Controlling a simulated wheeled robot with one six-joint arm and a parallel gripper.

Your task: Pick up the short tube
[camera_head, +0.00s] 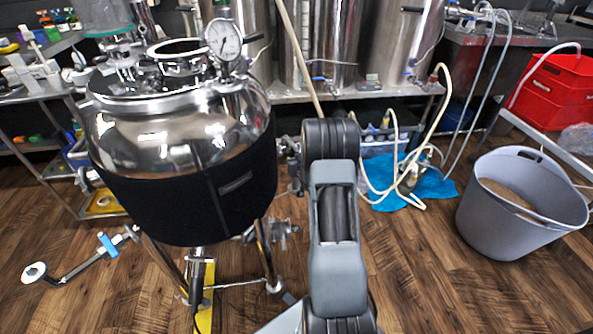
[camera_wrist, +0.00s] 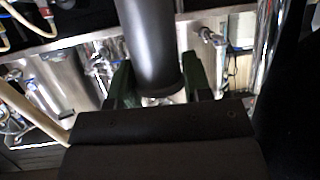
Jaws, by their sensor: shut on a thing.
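In the wrist view a dark grey cylinder, which I take to be the short tube (camera_wrist: 148,42), runs from the top edge down between the fingers. Its near rim shows close to the palm. My gripper (camera_wrist: 156,80) has dark green fingers, one on each side of the tube, and is shut on it. The far end of the tube is cut off by the frame. In the head view my arm hides the gripper, and I cannot make out the tube there.
A steel kettle with a black jacket (camera_head: 215,196) and a gauge (camera_head: 224,38) stands close left of my arm. A grey tub (camera_head: 517,207) is at the right, near hoses on a blue cloth (camera_head: 395,188). A red crate (camera_head: 553,92) sits behind. Wooden floor (camera_head: 430,290) is clear at front right.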

